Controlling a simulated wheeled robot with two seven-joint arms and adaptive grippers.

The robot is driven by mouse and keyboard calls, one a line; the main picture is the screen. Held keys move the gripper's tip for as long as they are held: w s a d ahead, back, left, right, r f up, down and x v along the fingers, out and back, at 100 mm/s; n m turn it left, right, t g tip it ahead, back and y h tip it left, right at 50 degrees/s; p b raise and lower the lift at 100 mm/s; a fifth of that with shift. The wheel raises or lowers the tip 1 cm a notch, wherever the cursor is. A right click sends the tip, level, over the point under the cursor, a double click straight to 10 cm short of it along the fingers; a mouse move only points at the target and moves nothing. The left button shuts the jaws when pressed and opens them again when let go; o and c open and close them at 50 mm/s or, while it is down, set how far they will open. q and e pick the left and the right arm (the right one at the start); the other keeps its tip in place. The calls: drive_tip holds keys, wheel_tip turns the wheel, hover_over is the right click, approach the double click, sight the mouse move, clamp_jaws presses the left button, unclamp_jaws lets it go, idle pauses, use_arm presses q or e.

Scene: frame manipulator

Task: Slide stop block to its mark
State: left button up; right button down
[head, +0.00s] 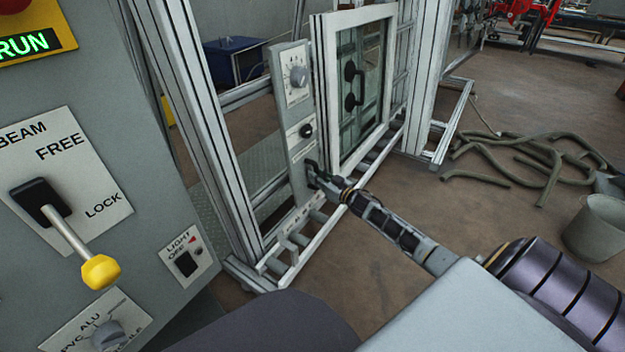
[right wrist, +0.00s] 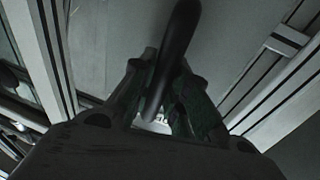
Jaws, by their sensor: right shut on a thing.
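My right gripper (head: 313,174) reaches to the foot of a narrow grey upright panel (head: 291,133) beside the window frame. The right wrist view shows its fingers (right wrist: 160,112) closed around a dark, rounded handle (right wrist: 181,45) in front of a plain grey surface. In the head view, the gripper hides most of this handle. I cannot tell for sure whether the handle belongs to the stop block. My left gripper is not in view.
A white-framed window sash (head: 352,85) with black handles stands behind the panel. A control cabinet with a yellow-tipped lever (head: 101,271) fills the left. Aluminium posts (head: 205,130) flank the panel. Hoses (head: 530,160) and a bucket (head: 597,228) are on the floor at right.

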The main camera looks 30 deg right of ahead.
drive_tip(key=shift+w+d, duration=0.35)
drive_tip(key=shift+d, duration=0.5)
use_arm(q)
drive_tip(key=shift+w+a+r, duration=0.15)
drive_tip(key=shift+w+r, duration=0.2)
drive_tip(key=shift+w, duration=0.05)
use_arm(e)
drive_tip(key=shift+w+d+r, duration=0.1)
drive_tip(key=shift+d+r, duration=0.05)
drive_tip(key=shift+d, duration=0.2)
drive_tip(key=c, duration=1.7)
unclamp_jaws()
drive_tip(key=o, duration=0.3)
drive_tip(key=shift+w, duration=0.1)
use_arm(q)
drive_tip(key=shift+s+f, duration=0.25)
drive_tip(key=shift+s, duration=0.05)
use_arm(e)
drive_tip(key=shift+o, duration=0.2)
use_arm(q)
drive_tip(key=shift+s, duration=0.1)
